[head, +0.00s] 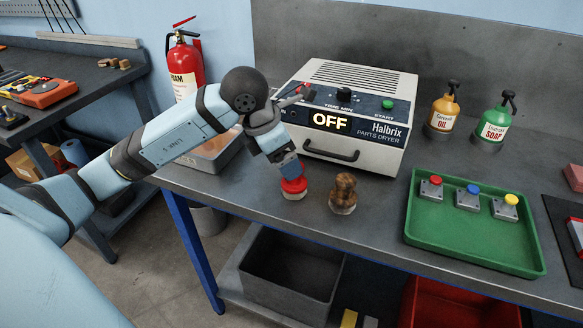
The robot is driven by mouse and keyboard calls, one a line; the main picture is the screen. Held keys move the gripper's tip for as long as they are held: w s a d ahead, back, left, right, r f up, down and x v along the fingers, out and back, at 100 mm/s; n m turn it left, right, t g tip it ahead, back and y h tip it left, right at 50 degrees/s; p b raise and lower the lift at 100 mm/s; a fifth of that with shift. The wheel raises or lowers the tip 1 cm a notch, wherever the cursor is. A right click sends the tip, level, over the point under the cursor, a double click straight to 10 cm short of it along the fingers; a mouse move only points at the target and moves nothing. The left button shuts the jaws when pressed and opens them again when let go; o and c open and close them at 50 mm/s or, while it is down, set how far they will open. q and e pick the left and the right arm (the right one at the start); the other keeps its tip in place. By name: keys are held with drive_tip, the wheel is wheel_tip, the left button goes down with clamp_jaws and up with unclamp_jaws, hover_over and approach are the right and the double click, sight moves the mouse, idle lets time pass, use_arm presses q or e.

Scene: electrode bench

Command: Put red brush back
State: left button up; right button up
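The red brush (294,187) is upright at the bench's front left, its pale bristles facing down. My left gripper (287,168) points down right over it, with its fingers at the brush's top. The fingers hide the top of the brush, and I cannot tell whether they are closed on it. I also cannot tell whether the bristles touch the bench. My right gripper is not in view.
A brown brush (343,193) stands close to the right. The parts dryer (352,120), reading OFF, is behind. A metal tray (234,162) is partly hidden behind my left arm. A green tray (470,240) with button boxes is to the right. Bench space between is clear.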

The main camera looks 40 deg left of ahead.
use_arm(q)
drive_tip(key=v, duration=0.5)
drive_tip(key=shift+r, duration=0.2)
idle(0.3)
